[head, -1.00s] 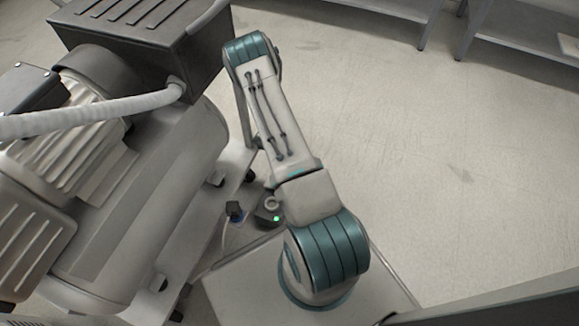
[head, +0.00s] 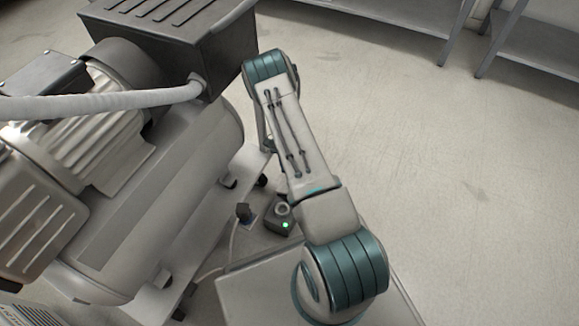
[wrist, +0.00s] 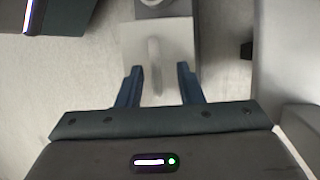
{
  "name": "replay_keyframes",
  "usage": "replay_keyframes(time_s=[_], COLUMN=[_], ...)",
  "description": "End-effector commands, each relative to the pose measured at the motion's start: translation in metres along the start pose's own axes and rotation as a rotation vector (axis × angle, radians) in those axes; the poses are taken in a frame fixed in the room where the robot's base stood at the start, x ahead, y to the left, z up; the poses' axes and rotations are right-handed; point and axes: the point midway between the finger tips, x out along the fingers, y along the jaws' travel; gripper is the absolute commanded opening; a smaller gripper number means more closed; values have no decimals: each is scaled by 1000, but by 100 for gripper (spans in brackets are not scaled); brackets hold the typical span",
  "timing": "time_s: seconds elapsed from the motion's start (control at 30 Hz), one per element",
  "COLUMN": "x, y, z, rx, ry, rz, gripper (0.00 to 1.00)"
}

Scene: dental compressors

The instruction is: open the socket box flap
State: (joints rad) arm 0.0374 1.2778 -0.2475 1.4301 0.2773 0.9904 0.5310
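In the wrist view, a light grey box-like panel (wrist: 178,45) lies ahead of my gripper (wrist: 158,68); it looks like the socket box with its flap. A pale raised upright ridge (wrist: 154,66) shows on its face, between the fingers in the picture. My gripper's two blue fingers are spread apart, with nothing visibly clamped. I cannot tell whether they touch the panel. A round grey part shows at the top edge, above the panel.
A large grey compressor (head: 185,190) with a dark box (head: 185,30) and a pale hose (head: 110,103) fills the left. Metal shelving (head: 530,45) stands at the back right. Open floor (head: 460,180) lies right.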

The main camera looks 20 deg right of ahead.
Motion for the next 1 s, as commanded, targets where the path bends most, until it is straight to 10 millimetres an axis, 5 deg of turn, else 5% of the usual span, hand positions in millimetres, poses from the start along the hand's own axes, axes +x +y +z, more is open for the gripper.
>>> replay_keyframes(time_s=[0.27, 0.5, 1.0], x=[-5, -45, -63], y=[2, 17, 129], z=[3, 18, 12], rx=[0, 2, 4], ry=[-3, 0, -3], rz=[0, -3, -1], gripper=[33, 33, 33])
